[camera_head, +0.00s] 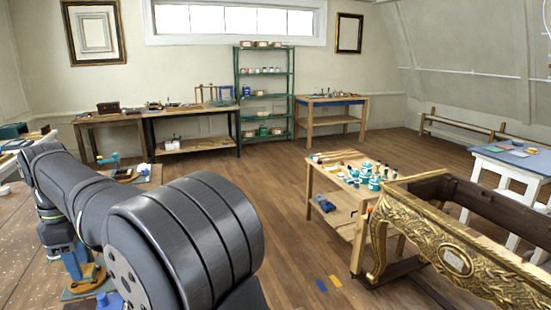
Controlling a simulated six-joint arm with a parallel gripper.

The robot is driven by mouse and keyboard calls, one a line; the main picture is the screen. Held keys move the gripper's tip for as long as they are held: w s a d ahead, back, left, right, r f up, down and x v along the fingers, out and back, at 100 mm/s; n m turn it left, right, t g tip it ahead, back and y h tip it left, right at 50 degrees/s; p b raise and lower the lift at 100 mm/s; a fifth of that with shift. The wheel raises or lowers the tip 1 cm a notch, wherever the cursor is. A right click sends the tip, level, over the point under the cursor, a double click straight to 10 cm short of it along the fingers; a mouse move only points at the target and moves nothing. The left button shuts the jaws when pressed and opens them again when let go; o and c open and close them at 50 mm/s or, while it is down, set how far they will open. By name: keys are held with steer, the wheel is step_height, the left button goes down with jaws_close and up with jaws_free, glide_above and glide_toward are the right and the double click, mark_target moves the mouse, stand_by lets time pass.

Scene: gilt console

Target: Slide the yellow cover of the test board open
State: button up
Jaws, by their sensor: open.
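My gripper (74,274) points down at the lower left, at the end of my dark arm. It is open, over a small orange-yellow part (93,273) on a blue-green base (76,293) on the workbench (22,235). This part may be the yellow cover of the test board, but it is too small to be sure. The gripper's fingertips are close to it; whether they touch it cannot be told. A small blue piece (109,300) sits just right of it. My arm hides the bench to the right.
Small teal and blue items (112,160) stand at the bench's far end. A wooden table (325,171) with teal pots and an ornate gilt console frame (455,258) stand to the right, apart from the bench. Open wooden floor (290,215) lies between.

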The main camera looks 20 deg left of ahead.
jaws_close()
steer(key=w+d+f+m+g+y, duration=0.55)
steer(key=w+f+m+g, duration=0.4)
steer(key=m, duration=0.65)
steer(key=shift+t+h, duration=0.45)
steer(key=shift+t, duration=0.2)
steer(key=x, duration=0.6)
steer(key=w+f+x, duration=0.1)
steer(key=x, duration=0.2)
steer(key=shift+a+f, duration=0.1)
steer(key=shift+f, duration=0.1)
steer(key=shift+s+a, duration=0.3)
steer(key=shift+s, duration=0.25)
steer(key=shift+s+a, duration=0.3)
steer(key=shift+s, duration=0.25)
steer(key=shift+s+a, duration=0.4)
steer(key=shift+s, duration=0.15)
